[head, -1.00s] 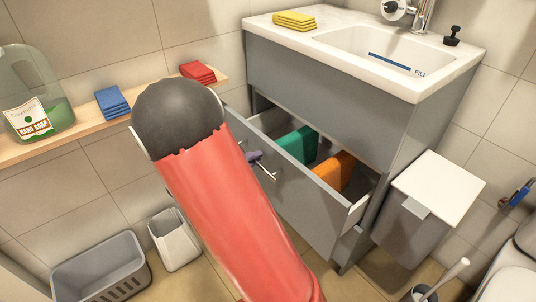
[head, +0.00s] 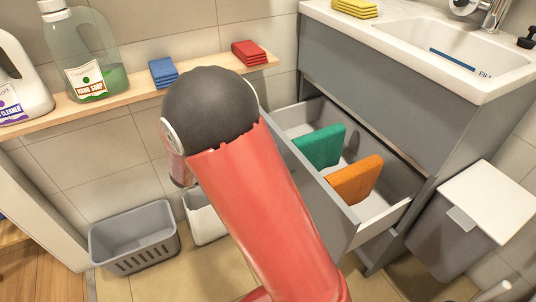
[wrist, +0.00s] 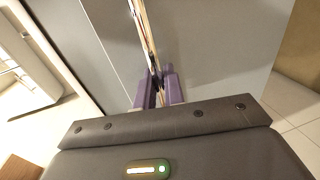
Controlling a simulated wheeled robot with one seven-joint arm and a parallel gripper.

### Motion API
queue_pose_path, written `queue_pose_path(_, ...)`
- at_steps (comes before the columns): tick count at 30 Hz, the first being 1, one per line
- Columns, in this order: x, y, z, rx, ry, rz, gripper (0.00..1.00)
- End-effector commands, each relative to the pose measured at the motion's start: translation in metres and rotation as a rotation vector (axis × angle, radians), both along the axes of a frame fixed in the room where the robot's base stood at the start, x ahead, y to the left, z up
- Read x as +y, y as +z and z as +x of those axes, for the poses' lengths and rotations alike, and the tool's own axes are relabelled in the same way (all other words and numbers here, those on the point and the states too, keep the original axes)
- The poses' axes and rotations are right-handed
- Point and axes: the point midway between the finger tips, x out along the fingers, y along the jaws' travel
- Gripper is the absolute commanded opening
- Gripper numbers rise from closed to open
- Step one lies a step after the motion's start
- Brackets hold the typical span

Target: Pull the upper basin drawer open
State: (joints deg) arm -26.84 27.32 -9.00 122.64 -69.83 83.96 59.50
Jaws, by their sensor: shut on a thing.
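The upper basin drawer (head: 330,213) stands well out from the grey cabinet under the sink, its inside showing. A green folded item (head: 319,147) and an orange one (head: 354,180) stand upright in it. My red arm covers the left part of its front and hides my gripper in the head view. In the wrist view my gripper's purple fingers (wrist: 158,90) are shut on the thin metal drawer handle (wrist: 143,35), in front of the grey drawer front (wrist: 215,45).
A white-lidded grey bin (head: 447,242) stands right of the cabinet. A grey basket (head: 135,240) and a white bin (head: 203,219) are on the floor at left. A wall shelf (head: 140,93) holds bottles and folded cloths.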

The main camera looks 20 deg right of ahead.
Motion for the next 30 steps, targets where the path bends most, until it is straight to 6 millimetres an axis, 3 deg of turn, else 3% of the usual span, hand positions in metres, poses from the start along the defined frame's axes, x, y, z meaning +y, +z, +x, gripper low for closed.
queue_pose_path(5, 0.0, 0.0, 0.0, 0.0, -0.002, 0.0, 0.0)
queue_pose_path(6, 0.0, 0.0, 0.0, 0.0, -0.002, 0.0, 0.16)
queue_pose_path(8, 0.0, 0.0, 0.0, 0.0, -0.002, 0.0, 0.24)
queue_pose_path(17, 0.001, 0.0, 0.0, 0.0, 0.0, 0.0, 0.25)
queue_pose_path(20, 0.009, 0.002, 0.0, 0.0, 0.002, 0.0, 0.25)
queue_pose_path(30, 0.063, 0.012, -0.004, -0.001, 0.001, 0.0, 0.25)
